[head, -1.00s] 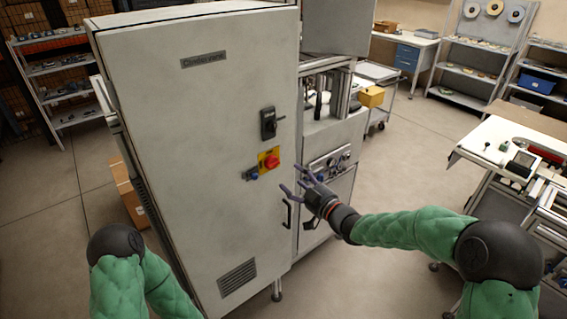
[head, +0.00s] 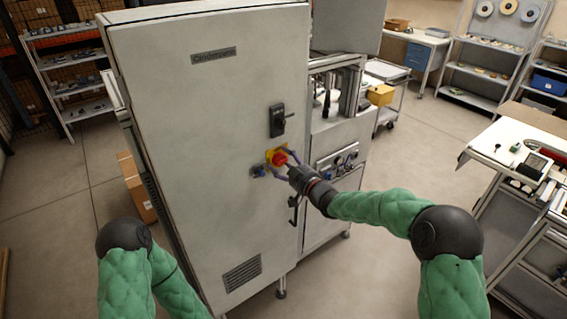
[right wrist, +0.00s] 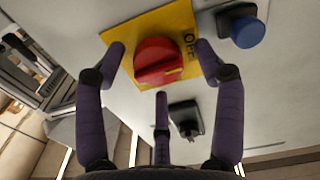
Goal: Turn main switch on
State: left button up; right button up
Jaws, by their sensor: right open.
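The main switch is a red rotary knob (head: 279,158) on a yellow plate (head: 270,154), on the front door of a tall grey cabinet (head: 205,120). In the right wrist view the red knob (right wrist: 157,61) sits on the yellow plate (right wrist: 120,28), with the word OFF beside it. My right gripper (head: 286,161) is open, its purple fingers spread around the knob in front of the plate. In the right wrist view my right gripper (right wrist: 160,70) shows a gap between its fingers and the knob. My left gripper is out of view.
A blue knob (right wrist: 247,31) is beside the yellow plate. A black door handle (head: 277,121) is above it, and another handle (head: 293,210) lower down. A machine panel (head: 337,160) stands right of the cabinet. A workbench (head: 520,145) is at the right. Open floor lies between.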

jog(key=shift+r, duration=0.1)
jog(key=c, duration=1.2)
